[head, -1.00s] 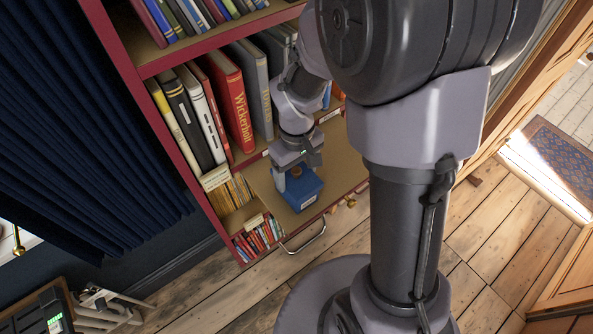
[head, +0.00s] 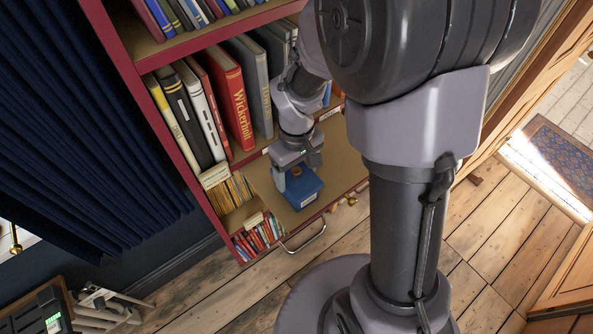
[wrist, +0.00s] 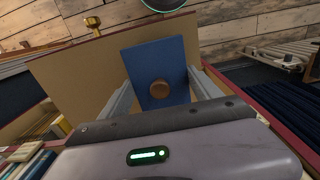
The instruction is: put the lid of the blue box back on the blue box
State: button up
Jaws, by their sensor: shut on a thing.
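The lid (wrist: 141,66) of the blue box is a flat blue square with a round brown knob. In the wrist view my gripper (wrist: 160,88) has one finger along each side of it and is shut on it. In the head view my gripper (head: 295,172) points down at the blue box (head: 304,196), with the lid at its top. The box stands on the tan board low in the red bookcase. I cannot tell whether the lid touches the box's rim or hovers just above it. The gripper hides part of the lid.
Small books (head: 258,238) fill compartments left of the box. Tall books, among them a red one (head: 231,103), stand on the shelf behind it. A metal handle (head: 304,238) is at the front edge. Bare board (head: 340,165) is free right of the box.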

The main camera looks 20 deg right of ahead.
jog(key=o, duration=1.4)
notch_tip(320, 180, up, 7)
jog(key=p, duration=0.6)
jog(key=shift+r, duration=0.1)
jog(key=shift+b, duration=0.4)
